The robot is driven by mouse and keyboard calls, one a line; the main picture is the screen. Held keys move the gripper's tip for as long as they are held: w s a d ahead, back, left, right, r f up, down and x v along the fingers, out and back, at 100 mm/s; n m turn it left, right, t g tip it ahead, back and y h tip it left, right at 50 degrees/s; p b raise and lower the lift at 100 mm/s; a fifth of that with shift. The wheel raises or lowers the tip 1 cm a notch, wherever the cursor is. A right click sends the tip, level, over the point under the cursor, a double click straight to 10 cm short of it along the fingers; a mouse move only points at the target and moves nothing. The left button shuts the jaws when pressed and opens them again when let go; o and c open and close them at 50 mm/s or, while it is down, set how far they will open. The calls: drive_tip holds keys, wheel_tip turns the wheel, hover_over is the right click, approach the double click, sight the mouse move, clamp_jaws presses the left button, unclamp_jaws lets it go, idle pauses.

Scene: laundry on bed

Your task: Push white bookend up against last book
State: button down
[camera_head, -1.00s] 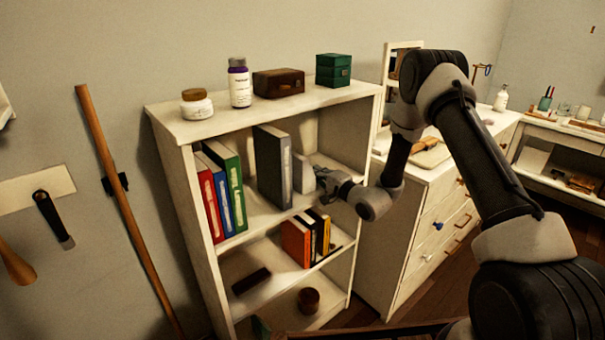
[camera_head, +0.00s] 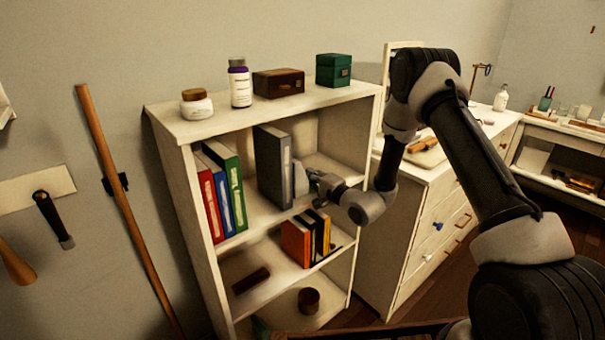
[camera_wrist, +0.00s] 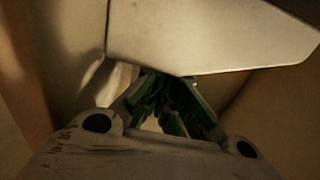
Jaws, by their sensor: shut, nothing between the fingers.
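The white bookend (camera_head: 300,179) stands on the upper shelf of the white bookcase, just right of a thick upright grey book (camera_head: 273,168). Whether it touches the grey book cannot be told. My gripper (camera_head: 314,179) is shut and empty at the right side of the bookend, seemingly against it. In the wrist view, a pale panel, apparently the bookend (camera_wrist: 205,38), fills the top, close above my gripper's dark green fingers (camera_wrist: 172,106). A red book (camera_head: 209,203), a blue book (camera_head: 224,199) and a green book (camera_head: 231,183) lean at the left end of the same shelf.
A gap lies between the green and grey books. The shelf right of my gripper is bare up to the bookcase side (camera_head: 363,180). Smaller books (camera_head: 296,243) stand on the shelf below. A jar, a bottle and boxes stand on top. A white dresser (camera_head: 425,215) is at right.

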drive_tip(key=shift+s+a, duration=0.2)
drive_tip(key=shift+a, duration=0.05)
drive_tip(key=shift+s+a, duration=0.65)
drive_tip(key=shift+a, duration=0.25)
drive_tip(key=shift+w+d, duration=0.45)
drive_tip(key=shift+d, duration=0.2)
drive_tip(key=shift+w+d, duration=0.45)
drive_tip(key=shift+d, duration=0.15)
drive_tip(key=v, duration=1.4)
